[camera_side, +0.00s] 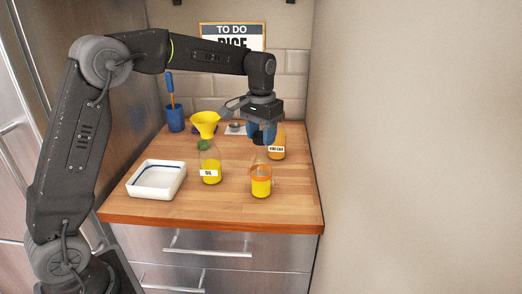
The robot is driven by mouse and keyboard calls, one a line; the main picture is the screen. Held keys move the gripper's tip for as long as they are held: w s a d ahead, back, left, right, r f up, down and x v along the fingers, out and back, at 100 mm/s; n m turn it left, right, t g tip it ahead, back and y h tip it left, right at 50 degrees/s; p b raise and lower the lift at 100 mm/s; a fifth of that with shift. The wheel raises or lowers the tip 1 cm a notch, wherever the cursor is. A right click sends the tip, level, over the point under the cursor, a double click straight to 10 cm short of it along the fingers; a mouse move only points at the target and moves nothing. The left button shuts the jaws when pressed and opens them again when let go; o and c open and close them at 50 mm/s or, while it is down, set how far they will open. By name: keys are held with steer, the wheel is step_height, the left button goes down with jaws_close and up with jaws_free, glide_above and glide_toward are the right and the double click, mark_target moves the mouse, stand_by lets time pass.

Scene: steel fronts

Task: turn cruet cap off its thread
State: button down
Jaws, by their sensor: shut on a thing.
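The cruet (261,182) stands upright near the front right of the wooden counter. It is clear glass with a narrow neck, yellow liquid low down and an orange band around its body.
A vinegar bottle (277,148) stands close behind the gripper. An oil bottle (210,170) with a yellow funnel (205,122) stands to the left. A white tray (138,187) lies front left. A blue cup (175,119) stands at the back. A wall bounds the right side.

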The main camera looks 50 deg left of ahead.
steer(key=shift+r, duration=1.35)
